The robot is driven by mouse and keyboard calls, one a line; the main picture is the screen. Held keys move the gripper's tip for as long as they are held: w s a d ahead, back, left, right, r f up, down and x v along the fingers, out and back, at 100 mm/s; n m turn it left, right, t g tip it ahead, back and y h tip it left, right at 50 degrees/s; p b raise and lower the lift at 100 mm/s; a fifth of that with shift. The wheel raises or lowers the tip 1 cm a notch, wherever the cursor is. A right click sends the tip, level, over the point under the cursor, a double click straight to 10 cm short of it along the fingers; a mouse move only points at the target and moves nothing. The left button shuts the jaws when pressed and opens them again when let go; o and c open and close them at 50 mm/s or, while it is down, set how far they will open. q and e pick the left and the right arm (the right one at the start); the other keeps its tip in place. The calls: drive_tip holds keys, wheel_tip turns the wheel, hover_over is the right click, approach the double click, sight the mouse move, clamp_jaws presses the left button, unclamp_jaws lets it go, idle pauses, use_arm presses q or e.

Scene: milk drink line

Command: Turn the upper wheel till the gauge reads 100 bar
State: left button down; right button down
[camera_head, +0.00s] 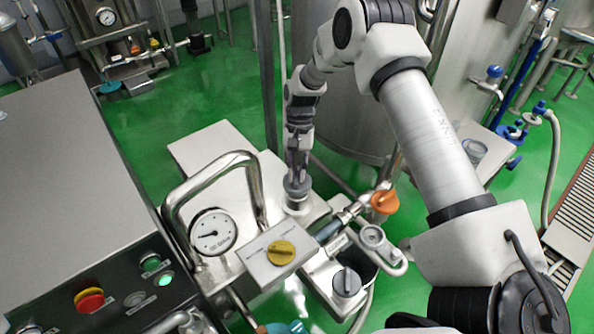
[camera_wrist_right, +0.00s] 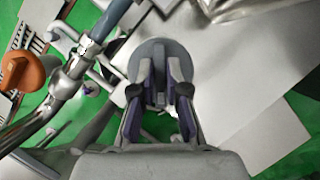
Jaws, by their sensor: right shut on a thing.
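The upper wheel is a grey round knob with a raised grip bar; a little of it shows in the head view (camera_head: 298,207) under my right gripper (camera_head: 298,183). In the right wrist view its disc (camera_wrist_right: 151,47) faces the camera. The two fingers of my right gripper (camera_wrist_right: 161,88) are closed on the bar from both sides. My left gripper is not in view.
A yellow knob (camera_head: 281,252) sits on a metal block in front of the wheel. A second grey knob (camera_head: 347,282) is lower right. An orange handle (camera_head: 384,201) and pipes stand close on the right. A control panel with a red button (camera_head: 89,300) is at lower left.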

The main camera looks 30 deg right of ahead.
drive_tip(key=shift+w+d+m, duration=0.1)
drive_tip(key=shift+m, duration=0.2)
drive_tip(key=m+t+p, duration=0.1)
drive_tip(key=m+p, duration=0.1)
drive_tip(key=m, duration=0.1)
drive_tip(key=shift+r+y+p, duration=0.2)
drive_tip(key=shift+y+p, duration=0.1)
drive_tip(key=shift+y, duration=0.1)
drive_tip(key=m+t+p, duration=0.1)
drive_tip(key=m, duration=0.2)
drive_tip(key=shift+d+t+p, duration=0.1)
drive_tip(key=shift+t+p, duration=0.2)
drive_tip(key=shift+f+m+t+y+p, duration=0.15)
drive_tip(key=shift+m+t+y+p, duration=0.2)
drive_tip(key=shift+m, duration=0.75)
drive_tip(key=c, duration=1.2)
unclamp_jaws()
drive_tip(key=shift+c, duration=0.2)
drive_tip(key=shift+o, duration=0.3)
drive_tip(key=shift+d+f, duration=0.2)
drive_tip(key=shift+r, duration=0.15)
